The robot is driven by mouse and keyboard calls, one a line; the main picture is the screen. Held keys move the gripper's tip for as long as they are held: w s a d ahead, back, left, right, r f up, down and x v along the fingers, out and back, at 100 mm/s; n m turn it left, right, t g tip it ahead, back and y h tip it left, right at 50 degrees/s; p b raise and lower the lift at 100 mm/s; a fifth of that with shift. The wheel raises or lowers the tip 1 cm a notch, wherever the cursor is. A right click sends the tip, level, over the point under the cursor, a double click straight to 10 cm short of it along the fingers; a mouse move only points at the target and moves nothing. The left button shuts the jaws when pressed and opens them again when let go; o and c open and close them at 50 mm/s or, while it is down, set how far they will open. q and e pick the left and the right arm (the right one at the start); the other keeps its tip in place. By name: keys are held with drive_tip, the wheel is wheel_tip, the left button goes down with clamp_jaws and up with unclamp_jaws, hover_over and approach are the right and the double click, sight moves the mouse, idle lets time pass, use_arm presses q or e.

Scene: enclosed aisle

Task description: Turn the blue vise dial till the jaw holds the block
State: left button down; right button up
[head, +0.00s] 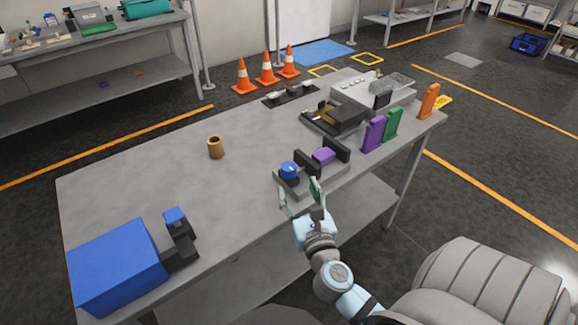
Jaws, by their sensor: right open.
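The blue vise dial (288,170) sits at the left end of the small grey vise (322,182) near the front edge of the table. A purple block (324,156) lies between the vise's two dark upright jaws (342,149). I cannot tell whether both jaws touch it. My right gripper (300,194) is open and empty at the vise's front side, just below the dial in the picture, with its fingers pointing up toward it. One finger overlaps the vise's base, so contact is unclear. My left gripper is not in view.
A blue machine (118,265) stands front left. Purple (373,134), green (392,124) and orange (428,101) uprights line the right edge. A dark fixture (334,118) stands behind.

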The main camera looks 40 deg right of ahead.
sight(291, 173)
drive_tip(key=x, duration=0.9)
drive_tip(key=shift+w+b, duration=0.25)
drive_tip(key=shift+b, duration=0.05)
drive_tip(key=shift+f, duration=0.1)
drive_tip(key=c, duration=1.2)
